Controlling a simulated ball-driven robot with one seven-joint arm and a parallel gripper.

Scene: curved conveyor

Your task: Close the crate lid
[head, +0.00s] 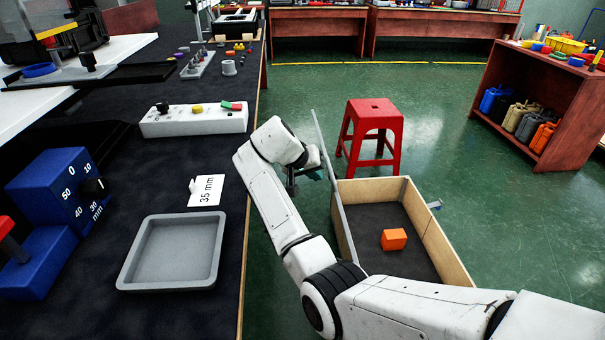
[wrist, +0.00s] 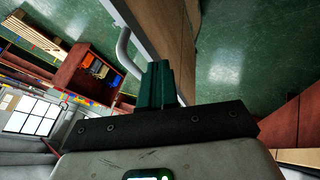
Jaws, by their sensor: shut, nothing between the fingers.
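The crate (head: 440,245) is an open wooden box with a dark floor, standing on the green floor right of the bench. Its lid (head: 322,150) stands up along the crate's left side, seen nearly edge-on as a thin grey panel. An orange block (head: 394,239) lies inside the crate. My gripper (head: 314,174) is at the left side of the raised lid; whether it touches is hard to tell. In the wrist view its green fingers (wrist: 161,84) are together and empty. A curved grey bar (wrist: 125,50) lies just left of them, beside a wooden panel (wrist: 172,25).
A red stool (head: 371,132) stands just behind the crate. The dark bench (head: 110,205) runs along the left, with a grey tray (head: 175,252) near its edge. A shelf (head: 540,100) stands at the right. Green floor is clear between crate and shelf.

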